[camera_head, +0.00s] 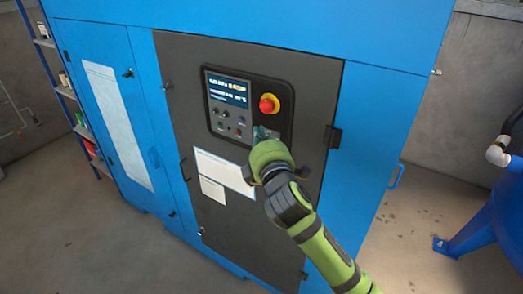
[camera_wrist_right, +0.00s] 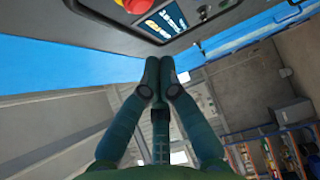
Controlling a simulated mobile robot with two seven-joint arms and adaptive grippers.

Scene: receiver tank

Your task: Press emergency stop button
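The emergency stop button (camera_head: 268,103) is a red knob on a yellow base, at the right of the control panel (camera_head: 222,128) on the blue and black machine. Its red and yellow edge also shows at the top of the right wrist view (camera_wrist_right: 133,5). My right gripper (camera_head: 262,132) is in front of the panel, just below the button in the head view and apart from it. In the right wrist view its two fingertips (camera_wrist_right: 160,62) are together with nothing between them. My left gripper is in neither view.
The panel has a lit screen (camera_head: 228,90) and several small buttons. White labels (camera_head: 222,170) are on the door below. A black latch (camera_head: 334,137) juts out to the right. A blue tank (camera_head: 500,220) stands at the far right. Grey floor is open in front.

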